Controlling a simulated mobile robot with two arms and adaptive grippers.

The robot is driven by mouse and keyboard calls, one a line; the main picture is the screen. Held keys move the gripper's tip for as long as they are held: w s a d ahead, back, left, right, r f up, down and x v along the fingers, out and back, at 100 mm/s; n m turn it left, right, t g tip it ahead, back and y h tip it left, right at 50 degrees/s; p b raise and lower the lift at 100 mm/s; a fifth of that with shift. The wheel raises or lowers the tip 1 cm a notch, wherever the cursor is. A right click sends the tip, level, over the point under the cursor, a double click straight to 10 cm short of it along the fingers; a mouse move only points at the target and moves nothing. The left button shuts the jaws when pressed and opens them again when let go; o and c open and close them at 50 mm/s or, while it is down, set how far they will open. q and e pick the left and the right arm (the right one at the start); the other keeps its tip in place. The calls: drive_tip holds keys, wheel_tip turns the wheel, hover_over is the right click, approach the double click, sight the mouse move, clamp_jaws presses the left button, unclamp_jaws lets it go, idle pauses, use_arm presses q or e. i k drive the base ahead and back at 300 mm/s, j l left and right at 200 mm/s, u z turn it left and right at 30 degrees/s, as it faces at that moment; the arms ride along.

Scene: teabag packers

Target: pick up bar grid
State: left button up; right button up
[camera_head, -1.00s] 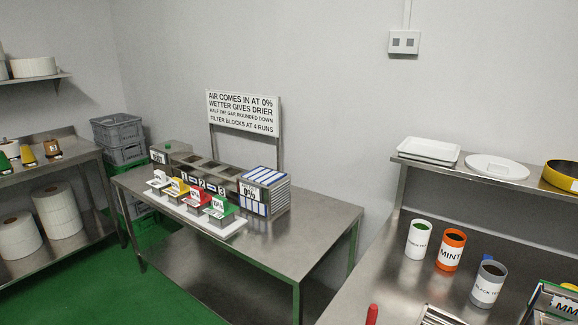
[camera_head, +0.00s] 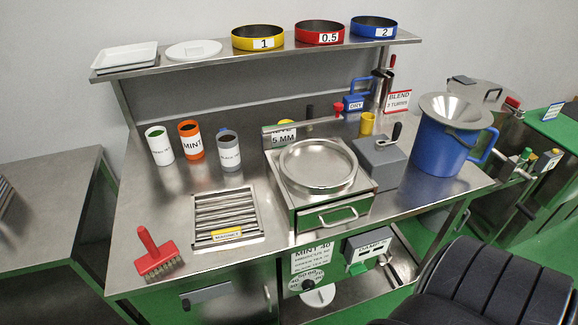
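A metal grid of parallel bars (camera_head: 226,212) lies flat in the left part of the steel worktop (camera_head: 150,220). It has a pale square frame and a yellow label on its front edge that seems to read MAGNETS. Nothing covers it. Neither of my grippers shows in the head view.
A red brush (camera_head: 157,252) lies left of the grid. A black ribbed shape (camera_head: 480,285) fills the lower right corner.

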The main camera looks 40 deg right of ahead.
sight(223, 237)
drive_tip(key=z, duration=0.8)
